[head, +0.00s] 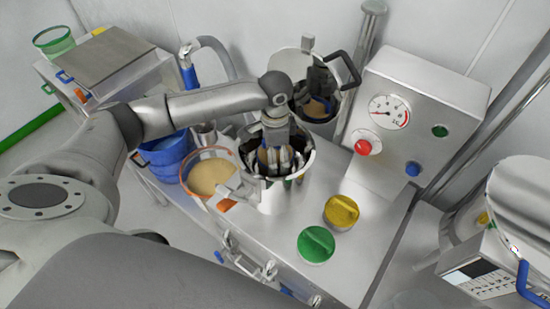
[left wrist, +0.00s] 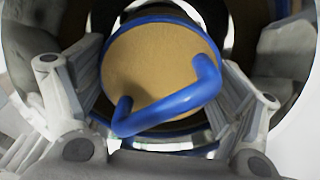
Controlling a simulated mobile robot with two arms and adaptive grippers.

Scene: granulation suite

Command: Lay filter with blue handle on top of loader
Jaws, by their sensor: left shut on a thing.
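The filter with blue handle (left wrist: 152,62) is a round tan disc with a blue rim and an arched blue handle. In the left wrist view it lies between the two fingers of my left gripper (left wrist: 160,105), which is shut on it. In the head view my left gripper (head: 284,165) points down into the mouth of an open steel vessel (head: 304,170), seemingly the loader. The vessel's wall surrounds the fingers and mostly hides the filter there. Whether the filter touches the vessel is unclear. My right gripper is not in view.
A steel lid with a black handle (head: 345,70) stands open behind the vessel. A tan-filled bowl (head: 212,176) and blue bucket (head: 165,155) are at left. Yellow (head: 341,211) and green (head: 316,244) knobbed discs lie in front. A gauge box (head: 425,95) stands at right.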

